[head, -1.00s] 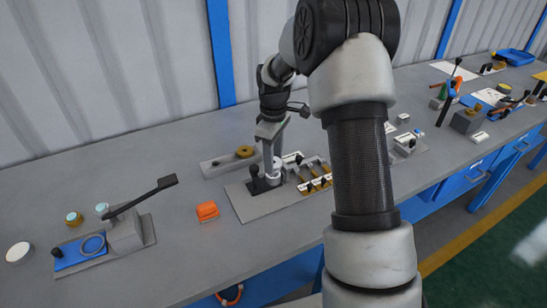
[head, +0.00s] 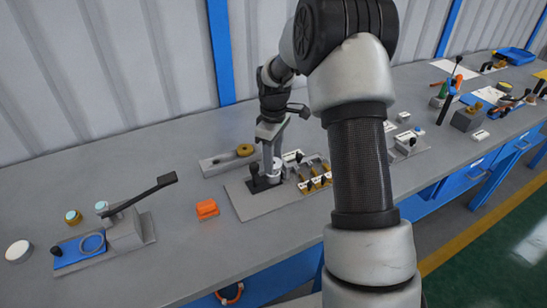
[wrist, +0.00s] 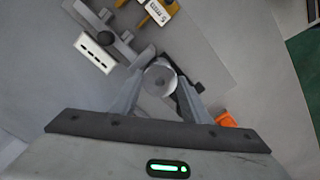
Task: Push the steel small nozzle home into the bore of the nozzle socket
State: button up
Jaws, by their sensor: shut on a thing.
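My gripper (head: 272,163) points down over the grey base plate (head: 240,205) in the middle of the bench. In the wrist view my gripper (wrist: 160,90) has its two fingers closed on the sides of a round steel piece (wrist: 159,76), which I take to be the steel small nozzle. It has a small dark hole in its top. A dark block (head: 258,182) with an upright black knob stands beside it on the plate. The socket's bore is hidden under the piece and the fingers, so I cannot tell how deep the piece sits.
Yellow clamps (head: 312,178) with black knobs stand close on the right of the plate. An orange block (head: 207,208) lies to the left. A plate with a brass ring (head: 245,150) lies behind. A lever fixture (head: 125,230) stands far left.

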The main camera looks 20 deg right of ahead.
jog(key=shift+f, duration=0.15)
jog(key=o, duration=1.3)
notch_tip(320, 180, up, 18)
jog(key=p, duration=0.1)
jog(key=shift+f, duration=0.25)
